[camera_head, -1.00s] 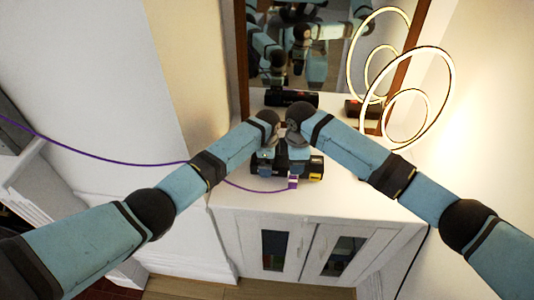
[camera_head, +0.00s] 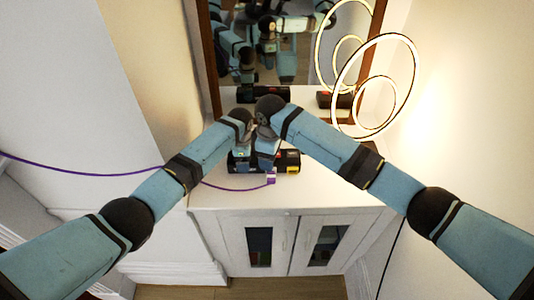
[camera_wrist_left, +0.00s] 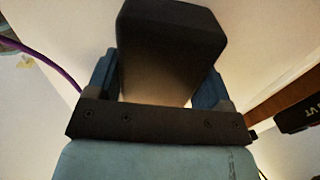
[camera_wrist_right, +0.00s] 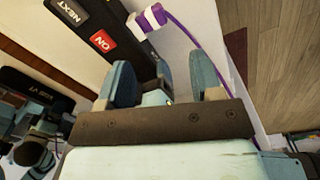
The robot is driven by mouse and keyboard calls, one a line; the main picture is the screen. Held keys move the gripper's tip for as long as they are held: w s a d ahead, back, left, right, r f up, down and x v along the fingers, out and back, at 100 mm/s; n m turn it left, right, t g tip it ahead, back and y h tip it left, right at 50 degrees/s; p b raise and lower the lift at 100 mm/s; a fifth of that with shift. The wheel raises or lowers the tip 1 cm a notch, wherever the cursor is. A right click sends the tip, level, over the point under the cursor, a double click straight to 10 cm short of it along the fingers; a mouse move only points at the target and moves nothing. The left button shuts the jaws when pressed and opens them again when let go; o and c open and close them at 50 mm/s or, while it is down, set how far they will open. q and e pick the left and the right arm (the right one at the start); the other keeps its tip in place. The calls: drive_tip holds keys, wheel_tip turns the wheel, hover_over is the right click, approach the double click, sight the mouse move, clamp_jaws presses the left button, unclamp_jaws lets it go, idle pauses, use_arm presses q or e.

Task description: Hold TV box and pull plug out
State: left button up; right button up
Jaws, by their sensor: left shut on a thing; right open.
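In the right wrist view the plug (camera_wrist_right: 150,19) is at the edge of the box (camera_wrist_right: 97,28). My left gripper (camera_wrist_left: 157,82) is shut on the black box body (camera_wrist_left: 170,40), which fills the space between its fingers. My right gripper (camera_wrist_right: 160,82) is open and empty above the box, close beside the left one. The arms hide part of the box.
A mirror (camera_head: 290,45) in a brown frame stands behind and reflects black boxes and my arms. A lit ring lamp (camera_head: 372,85) stands at the right. The cabinet's glazed doors (camera_head: 292,243) face forward.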

sight(271, 180)
drive_tip(key=f+m, duration=0.3)
drive_tip(key=m, duration=0.1)
drive_tip(key=f+m, duration=0.4)
drive_tip(key=m, duration=0.1)
drive_tip(key=f+m, duration=0.3)
drive_tip(key=m, duration=0.2)
drive_tip(key=shift+s+d+f, duration=0.25)
drive_tip(key=shift+s+f, duration=0.05)
drive_tip(key=shift+f, duration=0.05)
drive_tip(key=c, duration=1)
drive_tip(key=shift+s, duration=0.2)
drive_tip(key=shift+s, duration=2.1)
